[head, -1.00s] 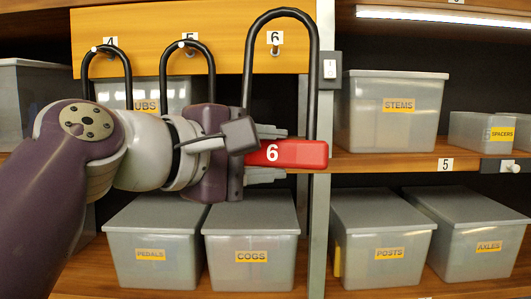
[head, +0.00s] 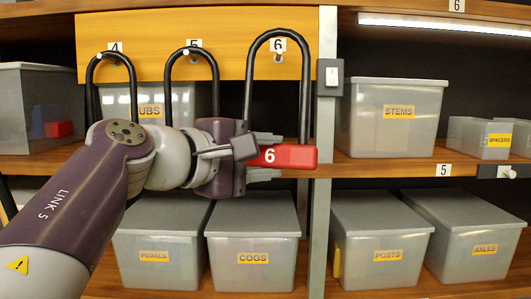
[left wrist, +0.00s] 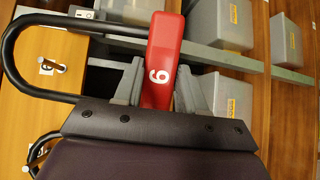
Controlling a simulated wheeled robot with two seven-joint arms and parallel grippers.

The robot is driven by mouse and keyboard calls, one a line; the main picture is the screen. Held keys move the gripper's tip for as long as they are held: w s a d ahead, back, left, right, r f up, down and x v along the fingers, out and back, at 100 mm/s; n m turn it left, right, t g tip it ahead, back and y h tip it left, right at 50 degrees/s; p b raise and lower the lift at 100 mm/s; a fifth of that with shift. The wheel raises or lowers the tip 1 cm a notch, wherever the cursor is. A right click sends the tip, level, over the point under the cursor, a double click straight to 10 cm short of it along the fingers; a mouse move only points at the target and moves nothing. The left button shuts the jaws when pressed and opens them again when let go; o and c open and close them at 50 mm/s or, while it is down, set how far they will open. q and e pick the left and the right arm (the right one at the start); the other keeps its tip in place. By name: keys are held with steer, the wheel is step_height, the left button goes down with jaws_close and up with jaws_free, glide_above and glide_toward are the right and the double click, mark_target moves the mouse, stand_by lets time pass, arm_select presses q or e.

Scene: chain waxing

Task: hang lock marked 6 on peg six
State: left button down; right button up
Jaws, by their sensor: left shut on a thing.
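The lock marked 6 has a red body (head: 295,156) and a tall black shackle (head: 248,85). My left gripper (head: 268,156) is shut on the red body from the left and holds the lock upright. Peg six (head: 278,58), under its 6 label on the yellow board (head: 230,65), shows inside the shackle's arch, below its top. In the left wrist view, the red body (left wrist: 162,55) sits between the fingers and peg six (left wrist: 57,67) again appears within the shackle loop. I cannot tell if the peg passes through the loop or stays behind it. My right gripper is out of view.
Black shackles hang at peg four (head: 99,57) and peg five (head: 186,52), close left of the held lock. A metal upright (head: 325,130) with a switch box (head: 329,77) stands close to the right. Labelled bins such as COGS (head: 253,258) and STEMS (head: 395,112) fill the shelves.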

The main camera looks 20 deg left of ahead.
arm_select(q)
steer(key=shift+w+a+p, duration=0.2)
steer(key=shift+w+p, duration=0.25)
steer(key=shift+w, duration=1)
steer(key=shift+w+a+p, duration=0.2)
steer(key=shift+w+p, duration=0.1)
steer(key=shift+w, duration=0.2)
steer(key=shift+w+a+p, duration=0.2)
steer(key=shift+w+p, duration=0.05)
steer(key=shift+w, duration=0.25)
steer(key=shift+w+a+f, duration=0.1)
steer(key=shift+w+f, duration=0.05)
steer(key=shift+w, duration=0.15)
steer(key=shift+w+f+b, duration=0.45)
steer(key=shift+b, duration=0.2)
steer(key=shift+w+a+f+b, duration=0.1)
steer(key=shift+a+f+b, duration=0.1)
steer(key=shift+b, duration=0.15)
steer(key=shift+d, duration=0.1)
